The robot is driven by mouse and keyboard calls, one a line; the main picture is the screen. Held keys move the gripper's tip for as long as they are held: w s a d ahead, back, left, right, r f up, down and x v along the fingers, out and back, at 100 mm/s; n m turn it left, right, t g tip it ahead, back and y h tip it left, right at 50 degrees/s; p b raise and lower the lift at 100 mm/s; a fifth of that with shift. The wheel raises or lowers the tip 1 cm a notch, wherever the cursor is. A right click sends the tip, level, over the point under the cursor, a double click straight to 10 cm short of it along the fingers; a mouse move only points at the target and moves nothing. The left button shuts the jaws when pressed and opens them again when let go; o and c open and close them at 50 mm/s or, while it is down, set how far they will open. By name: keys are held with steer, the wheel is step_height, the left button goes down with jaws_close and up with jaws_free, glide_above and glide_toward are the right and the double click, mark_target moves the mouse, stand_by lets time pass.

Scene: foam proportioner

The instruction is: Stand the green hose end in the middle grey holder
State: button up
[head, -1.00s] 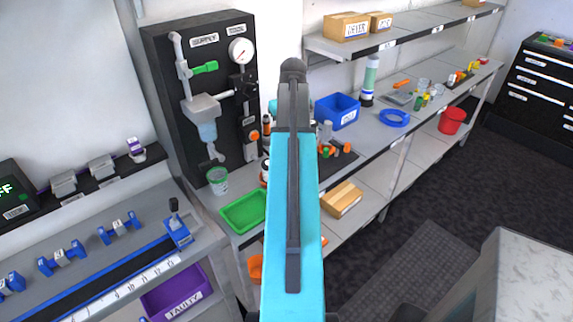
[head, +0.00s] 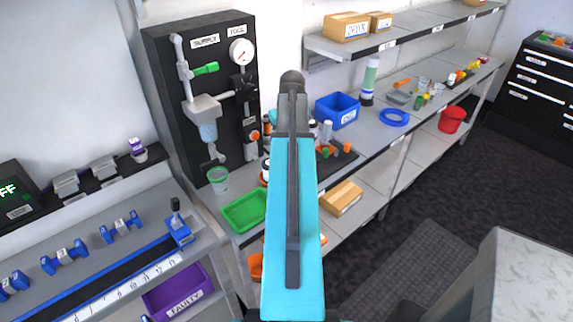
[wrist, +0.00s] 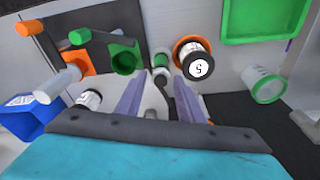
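In the wrist view my gripper (wrist: 160,88) is open, its two pale purple fingers apart over the bench. A small green-and-white piece (wrist: 160,62) shows beyond the gap between the fingertips. I cannot tell which green piece is the hose end. In the head view my arm hides the gripper; green and orange pieces (head: 325,152) show right of it. I cannot make out the middle grey holder for certain.
A bottle marked 5 (wrist: 198,66) stands close right of the fingers. A green tray (head: 245,210), a clear cup (head: 218,180) and a blue bin (head: 337,110) are nearby. The black supply panel (head: 165,90) rises behind the bench.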

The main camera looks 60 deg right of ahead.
steer(key=shift+w+d+f+p, duration=0.15)
steer(key=shift+f+p, duration=0.3)
steer(key=shift+f, duration=0.6)
steer(key=shift+w+f+p, duration=0.15)
steer(key=shift+f+p, duration=0.25)
steer(key=shift+f, duration=0.6)
jaws_close()
